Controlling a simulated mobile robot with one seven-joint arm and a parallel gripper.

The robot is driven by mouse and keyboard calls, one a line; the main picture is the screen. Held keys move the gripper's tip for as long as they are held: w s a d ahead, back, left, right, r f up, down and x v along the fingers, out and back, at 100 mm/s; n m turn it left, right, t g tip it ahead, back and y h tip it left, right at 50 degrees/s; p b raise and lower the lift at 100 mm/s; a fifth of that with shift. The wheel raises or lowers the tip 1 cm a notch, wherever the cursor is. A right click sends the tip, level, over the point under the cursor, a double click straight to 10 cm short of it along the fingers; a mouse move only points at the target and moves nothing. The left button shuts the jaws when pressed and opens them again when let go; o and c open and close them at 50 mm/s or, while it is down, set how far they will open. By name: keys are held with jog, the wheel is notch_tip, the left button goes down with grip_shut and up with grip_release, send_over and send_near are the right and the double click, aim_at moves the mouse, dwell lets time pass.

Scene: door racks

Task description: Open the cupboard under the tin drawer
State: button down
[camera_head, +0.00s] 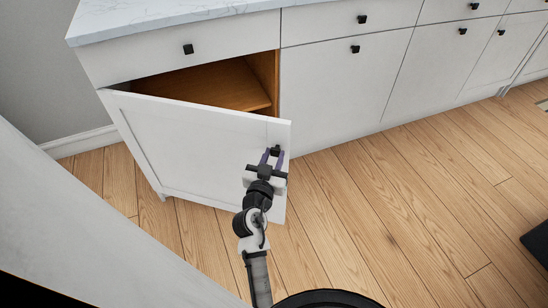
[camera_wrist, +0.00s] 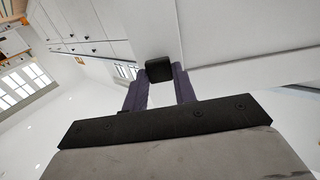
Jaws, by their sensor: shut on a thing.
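The cupboard door (camera_head: 190,140) at the left end of the white cabinet row is partly open, hinged on its left side. Behind it a wooden interior with a shelf (camera_head: 225,85) shows; the lower inside is hidden by the door. A drawer (camera_head: 135,58) with a black knob sits shut above it. My gripper (camera_head: 272,157) is shut on the door's black knob (camera_head: 275,151), near the door's upper right corner. In the wrist view the purple fingers (camera_wrist: 160,92) stand on either side of the black knob (camera_wrist: 159,69). No tin is in view.
More white cabinet fronts (camera_head: 335,95) with black knobs run to the right, all shut. A pale wall or panel (camera_head: 90,235) fills the lower left. The wooden floor (camera_head: 400,210) in front is mostly clear. A dark object (camera_head: 538,240) lies at the right edge.

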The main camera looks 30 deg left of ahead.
jog(key=shift+s+a+r, duration=0.1)
jog(key=shift+a, duration=0.05)
jog(key=c, duration=1.3)
grip_release()
jog(key=shift+o, duration=0.9)
notch_tip(320, 180, up, 20)
jog(key=p, duration=0.3)
